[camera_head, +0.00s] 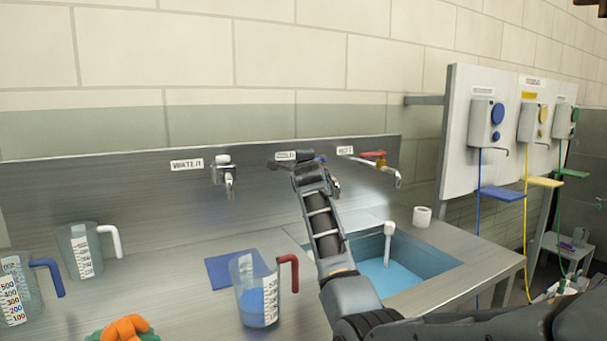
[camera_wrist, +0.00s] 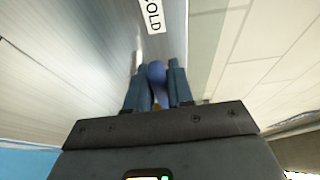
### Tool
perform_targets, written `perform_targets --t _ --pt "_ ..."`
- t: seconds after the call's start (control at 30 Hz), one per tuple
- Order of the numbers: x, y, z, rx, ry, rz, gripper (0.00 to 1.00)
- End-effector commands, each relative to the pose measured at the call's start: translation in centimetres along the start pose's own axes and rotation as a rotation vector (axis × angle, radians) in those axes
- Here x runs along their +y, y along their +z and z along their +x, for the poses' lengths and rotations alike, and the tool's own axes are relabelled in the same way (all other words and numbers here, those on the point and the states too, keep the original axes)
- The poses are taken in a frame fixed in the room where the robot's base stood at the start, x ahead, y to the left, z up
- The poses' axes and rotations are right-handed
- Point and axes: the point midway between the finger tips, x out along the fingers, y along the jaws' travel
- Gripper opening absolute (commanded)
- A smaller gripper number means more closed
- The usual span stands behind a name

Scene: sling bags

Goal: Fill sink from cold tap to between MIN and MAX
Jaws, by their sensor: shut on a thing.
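My gripper (camera_head: 305,163) is at the cold tap on the steel backsplash. In the wrist view, my gripper (camera_wrist: 157,85) is shut on the blue tap handle (camera_wrist: 157,70), with one finger on each side of it. The COLD label (camera_wrist: 153,15) is just beyond the handle. In the head view my arm hides most of the cold tap and its spout. The sink (camera_head: 432,262) is partly hidden behind my arm. A light blue surface shows inside it, around a white standpipe (camera_head: 388,240). I cannot read any MIN or MAX marks.
The red-handled hot tap (camera_head: 376,161) is close on the right. A WATER tap (camera_head: 224,175) is on the left. A red-handled jug (camera_head: 258,303) with blue liquid stands left of the sink. A white roll (camera_head: 422,217) stands behind the sink. Dispensers (camera_head: 488,123) hang at right.

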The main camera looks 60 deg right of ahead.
Motion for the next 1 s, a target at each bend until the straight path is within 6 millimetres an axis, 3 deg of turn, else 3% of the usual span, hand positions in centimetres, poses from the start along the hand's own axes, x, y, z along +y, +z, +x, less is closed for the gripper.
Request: perform_targets --t 0.47,0.5,0.7,1.0 --pt "-0.32 0.04 0.11 0.027 -0.003 0.003 0.0" --pt "-0.31 0.04 0.11 0.027 -0.003 0.003 0.24" --pt "-0.16 0.05 0.1 0.027 -0.001 0.003 0.43" --pt "0.02 0.1 -0.19 0.026 0.001 0.003 0.43"
